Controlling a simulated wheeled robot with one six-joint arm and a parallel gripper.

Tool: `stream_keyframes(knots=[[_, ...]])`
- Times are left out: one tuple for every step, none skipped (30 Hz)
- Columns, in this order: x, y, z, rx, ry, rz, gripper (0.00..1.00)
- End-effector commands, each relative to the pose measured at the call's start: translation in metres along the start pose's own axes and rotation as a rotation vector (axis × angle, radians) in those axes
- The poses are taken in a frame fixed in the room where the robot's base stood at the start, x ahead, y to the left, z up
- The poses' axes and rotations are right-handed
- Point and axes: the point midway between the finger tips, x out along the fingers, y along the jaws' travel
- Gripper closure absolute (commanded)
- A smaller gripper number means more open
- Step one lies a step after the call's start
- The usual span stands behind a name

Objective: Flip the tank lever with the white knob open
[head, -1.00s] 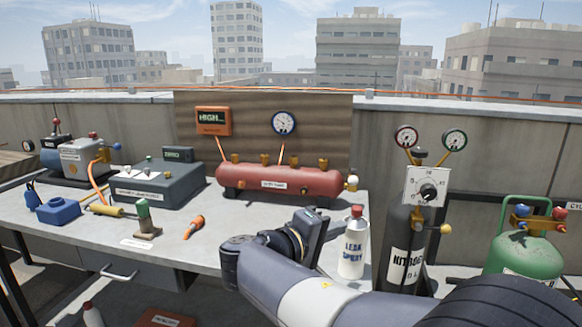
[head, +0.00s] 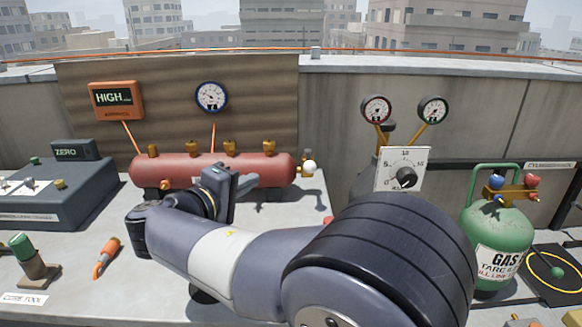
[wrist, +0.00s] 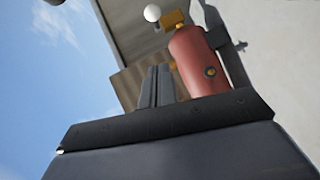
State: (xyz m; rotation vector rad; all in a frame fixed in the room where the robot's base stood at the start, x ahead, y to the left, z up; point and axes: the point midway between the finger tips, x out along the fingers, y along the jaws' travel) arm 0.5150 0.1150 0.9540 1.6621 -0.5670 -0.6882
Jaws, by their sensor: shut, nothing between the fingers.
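The white knob (head: 309,168) sits at the right end of the red tank (head: 262,172), on a brass valve fitting. It also shows at the top of the wrist view (wrist: 152,13), beside the brass valve (wrist: 173,20) on the tank's end (wrist: 198,62). My gripper (head: 238,184) is in front of the tank, left of the knob and apart from it. In the wrist view its two fingers (wrist: 158,82) are together and empty, pointing up the picture toward the knob's side. The gripper hides part of the tank's front in the head view.
A green gas cylinder (head: 500,240) and a dial box (head: 403,168) with two gauges above stand to the right. A dark ZERO unit (head: 60,195), an orange-handled tool (head: 106,256) and a green-capped tool (head: 33,260) are on the bench at left. A wooden backboard (head: 250,100) stands behind the tank.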

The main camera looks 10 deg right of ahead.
Motion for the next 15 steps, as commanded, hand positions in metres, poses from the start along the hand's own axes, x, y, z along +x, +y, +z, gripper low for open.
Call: stream_keyframes(knots=[[0.0,0.0,0.0,0.0,0.0,0.0,1.0],[0.0,0.0,0.0,0.0,0.0,0.0,1.0],[0.0,0.0,0.0,0.0,0.0,0.0,1.0],[0.0,0.0,0.0,0.0,0.0,0.0,1.0],[0.0,0.0,0.0,0.0,0.0,0.0,1.0],[0.001,0.0,0.0,0.0,0.0,0.0,1.0],[0.002,0.0,0.0,0.0,-0.001,0.0,1.0],[0.004,0.0,0.0,0.0,-0.002,0.0,1.0],[0.006,0.0,0.0,0.0,-0.002,0.001,1.0],[0.009,-0.001,0.0,0.0,-0.002,0.001,1.0],[0.013,-0.001,0.0,0.0,-0.002,0.001,1.0],[0.019,-0.001,0.001,0.0,-0.004,0.001,1.0],[0.024,-0.001,0.001,0.0,-0.004,0.001,1.0],[0.029,-0.001,0.001,0.0,-0.004,0.001,1.0],[0.038,-0.001,0.001,0.0,-0.006,0.001,1.0]])
